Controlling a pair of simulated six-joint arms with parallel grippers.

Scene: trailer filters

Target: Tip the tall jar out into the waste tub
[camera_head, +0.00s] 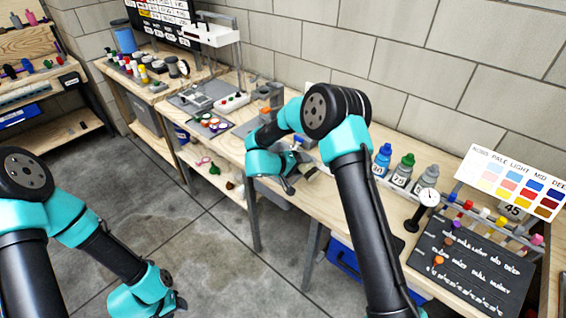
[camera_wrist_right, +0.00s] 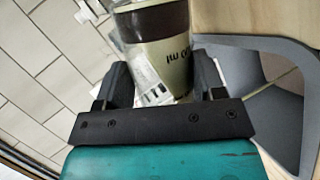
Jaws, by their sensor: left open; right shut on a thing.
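My right gripper (camera_wrist_right: 162,82) is shut on the tall jar (camera_wrist_right: 170,50), with one finger on each side of it. The jar is clear with a dark brown band of contents, and its printed marking reads upside down in the right wrist view. A grey tub (camera_wrist_right: 238,53), which looks like the waste tub, stands right beside the jar on the right of that view. In the head view my right arm mostly hides the jar. My left gripper (camera_head: 178,303) is open and empty, low over the floor.
Blue, green and grey numbered bottles (camera_head: 403,170) stand on the bench right of my right arm. Beyond them are a dial gauge (camera_head: 428,198), a rack of coloured vials and a dark board (camera_head: 470,265). Small dishes (camera_head: 210,122) lie left. The floor in front is clear.

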